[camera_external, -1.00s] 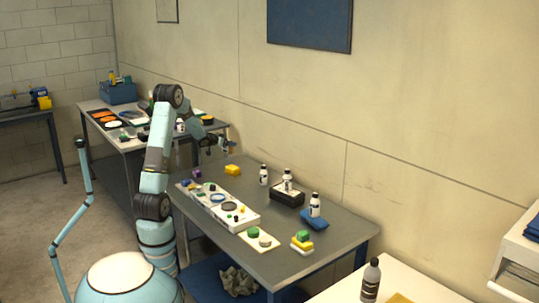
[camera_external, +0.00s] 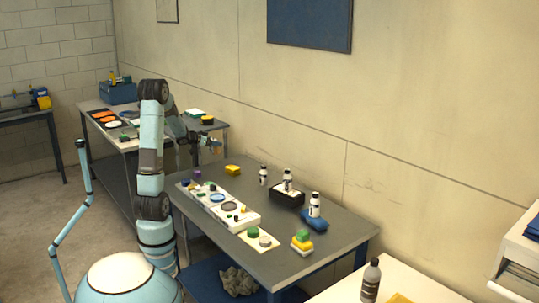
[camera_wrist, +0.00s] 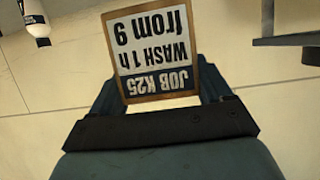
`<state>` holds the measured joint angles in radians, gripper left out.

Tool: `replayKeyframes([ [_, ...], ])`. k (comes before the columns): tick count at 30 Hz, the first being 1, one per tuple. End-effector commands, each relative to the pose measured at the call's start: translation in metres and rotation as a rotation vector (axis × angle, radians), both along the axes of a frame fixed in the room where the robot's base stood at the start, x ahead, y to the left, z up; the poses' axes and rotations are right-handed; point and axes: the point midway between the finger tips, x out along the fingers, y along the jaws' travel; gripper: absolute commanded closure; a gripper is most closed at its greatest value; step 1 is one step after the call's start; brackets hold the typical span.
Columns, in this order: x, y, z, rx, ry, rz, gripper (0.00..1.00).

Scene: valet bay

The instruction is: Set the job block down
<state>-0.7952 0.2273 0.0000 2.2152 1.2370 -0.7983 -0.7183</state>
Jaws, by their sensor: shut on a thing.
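The job block (camera_wrist: 152,48) is a wood-edged plate with a printed face reading "JOB K25, WASH 1 h from 9", upside down in the wrist view. My gripper (camera_wrist: 162,108) is shut on it, and the lettered face fills the upper middle of that view. In the external view my gripper (camera_external: 212,145) hangs above the back left end of the grey table, near the wall. The block is too small to make out clearly there. Whether it touches anything is not shown, but it appears clear of the table.
The grey table (camera_external: 300,262) bears a white tray (camera_external: 250,222), a yellow sponge (camera_external: 233,169), a black box (camera_external: 287,198) and several white bottles. A white bottle (camera_wrist: 37,22) shows at the wrist view's top left. A second table (camera_external: 128,146) stands behind, crowded with items.

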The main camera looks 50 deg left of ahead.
Motion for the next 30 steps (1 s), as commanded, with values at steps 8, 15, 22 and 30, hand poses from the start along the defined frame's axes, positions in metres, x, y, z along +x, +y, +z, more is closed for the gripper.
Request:
replayKeyframes([
  [8, -0.074, -0.029, -0.001, -0.001, 0.0, -0.287, 0.55],
  [15, -0.158, -0.071, -0.005, -0.003, -0.001, -0.562, 0.55],
  [22, -0.212, -0.098, -0.006, -0.001, -0.001, -0.72, 0.55],
  [30, -0.212, -0.098, -0.013, -0.003, 0.0, -0.762, 0.55],
])
